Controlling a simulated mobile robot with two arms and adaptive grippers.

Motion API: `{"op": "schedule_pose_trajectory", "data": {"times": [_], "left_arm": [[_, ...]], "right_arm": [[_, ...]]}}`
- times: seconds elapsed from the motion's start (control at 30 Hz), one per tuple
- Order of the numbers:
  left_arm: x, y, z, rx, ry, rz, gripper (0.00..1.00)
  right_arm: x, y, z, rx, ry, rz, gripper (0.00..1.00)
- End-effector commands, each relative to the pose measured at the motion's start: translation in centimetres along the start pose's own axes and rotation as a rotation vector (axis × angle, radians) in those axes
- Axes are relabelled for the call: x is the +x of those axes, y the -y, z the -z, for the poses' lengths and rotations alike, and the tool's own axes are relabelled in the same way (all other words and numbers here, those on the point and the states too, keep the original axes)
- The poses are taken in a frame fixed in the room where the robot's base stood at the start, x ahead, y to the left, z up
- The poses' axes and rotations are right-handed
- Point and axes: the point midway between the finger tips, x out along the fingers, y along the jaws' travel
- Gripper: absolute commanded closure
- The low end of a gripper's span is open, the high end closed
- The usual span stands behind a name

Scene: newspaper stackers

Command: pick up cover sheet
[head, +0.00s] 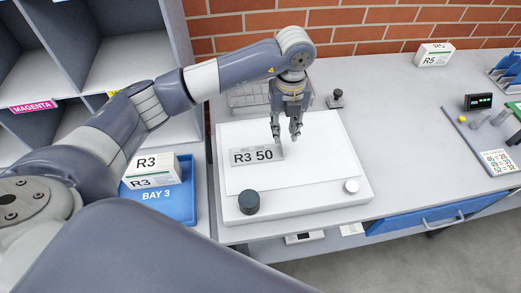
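A white sheet (305,165) lies on a white board (350,205) on the counter. A grey label reading "R3 50" (255,156) is at its left middle; I cannot tell whether it is printed there or is a separate piece. My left gripper (286,137) points down over the sheet, just right of the label's upper right corner. Its two fingers are apart with a gap between them, and nothing shows in the gap. I cannot tell whether the fingertips touch the sheet. My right gripper is not in view.
A blue BAY 3 tray (170,207) with R3 blocks (152,168) is at left. Shelves and a brick wall stand behind.

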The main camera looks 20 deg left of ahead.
Motion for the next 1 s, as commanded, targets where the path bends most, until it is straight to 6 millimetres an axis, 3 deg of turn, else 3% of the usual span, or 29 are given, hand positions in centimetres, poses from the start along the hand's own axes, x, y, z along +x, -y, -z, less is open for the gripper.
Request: {"op": "schedule_pose_trajectory", "data": {"times": [0.27,0.53,0.83,0.97,1.0], "left_arm": [[2.0,-0.1,0.2,0.001,-0.003,-0.001,0.73],[5.6,-0.2,0.3,0.003,-0.004,0.002,0.73],[6.3,-0.2,0.2,0.004,0.0,0.004,0.73],[6.3,-0.2,0.2,0.004,-0.001,0.004,1.0],[6.3,-0.2,0.2,0.004,-0.001,0.004,1.0]], "right_arm": [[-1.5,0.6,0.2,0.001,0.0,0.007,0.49],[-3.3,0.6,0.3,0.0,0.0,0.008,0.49],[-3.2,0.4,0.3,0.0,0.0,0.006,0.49],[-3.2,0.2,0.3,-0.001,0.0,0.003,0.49],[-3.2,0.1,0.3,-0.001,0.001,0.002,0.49]]}}
